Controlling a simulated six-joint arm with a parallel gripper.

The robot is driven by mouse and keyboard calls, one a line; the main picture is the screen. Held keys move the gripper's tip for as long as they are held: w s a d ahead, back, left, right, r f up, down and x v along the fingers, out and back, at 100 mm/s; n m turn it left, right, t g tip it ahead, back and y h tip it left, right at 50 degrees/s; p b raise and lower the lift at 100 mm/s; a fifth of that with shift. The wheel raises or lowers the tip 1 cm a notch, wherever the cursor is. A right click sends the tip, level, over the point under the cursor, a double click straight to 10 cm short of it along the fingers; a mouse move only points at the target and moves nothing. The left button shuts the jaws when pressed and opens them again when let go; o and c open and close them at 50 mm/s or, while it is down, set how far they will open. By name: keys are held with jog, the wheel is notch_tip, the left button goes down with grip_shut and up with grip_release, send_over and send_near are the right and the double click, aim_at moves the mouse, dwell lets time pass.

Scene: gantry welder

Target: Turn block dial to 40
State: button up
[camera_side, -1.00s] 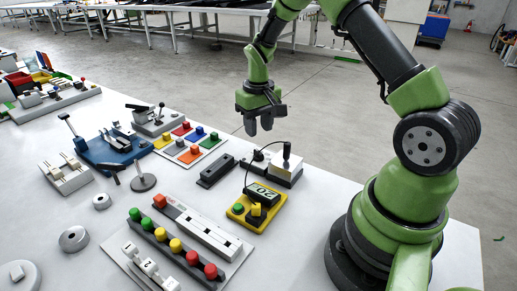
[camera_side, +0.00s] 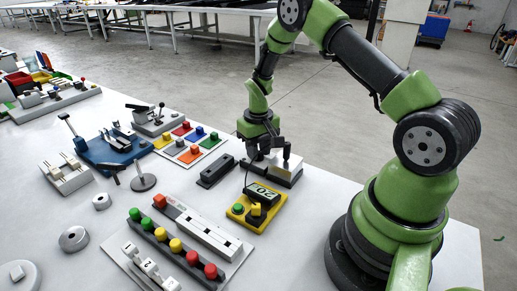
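A yellow box (camera_side: 262,221) stands on the white table, with a dark display (camera_side: 263,193) whose digits look like 20. On its top are a green button (camera_side: 238,209) and a small yellow block-shaped dial (camera_side: 256,209). A thin black cable runs from the box up to the fixture behind it. My gripper (camera_side: 265,153) points down, with its fingers apart and nothing seen between them. It appears above and behind the yellow box, overlapping the fixture in the picture, clear of the dial.
A button panel (camera_side: 178,244) is at front left. Coloured blocks (camera_side: 190,144) stand further back. Bare table lies right of the box.

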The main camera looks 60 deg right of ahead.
jog(key=m, duration=0.4)
jog(key=shift+m, duration=2.4)
jog(key=o, duration=0.6)
notch_tip(320, 180, up, 9)
jog(key=shift+r, duration=0.5)
